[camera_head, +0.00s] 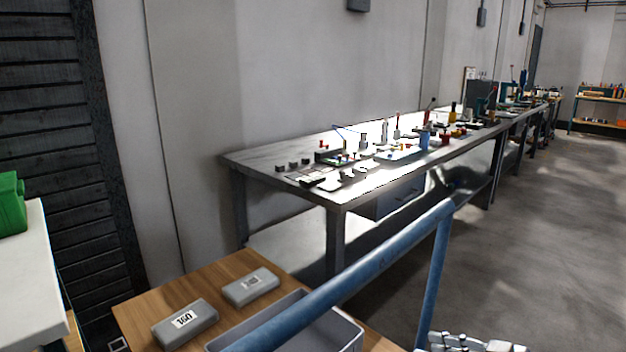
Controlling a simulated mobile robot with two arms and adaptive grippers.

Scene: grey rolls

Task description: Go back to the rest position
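Neither of my grippers can be made out in the head view. Two grey rolls with white labels lie on a wooden tabletop (150,297) at the lower left. The nearer grey roll (186,323) has a label reading 160. The other grey roll (250,286) lies behind it to the right, apart from it. A grey open bin (345,333) stands to their right, partly hidden by a blue bar. The part of the bin's inside that shows looks empty.
The blue bar (345,278) crosses the lower right foreground. Pale metallic pieces (470,344), cut off and unclear, show below it. A long metal workbench (262,155) with many small tools runs along the wall. A green object (11,205) stands on a white surface (32,285) at left. The right floor is clear.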

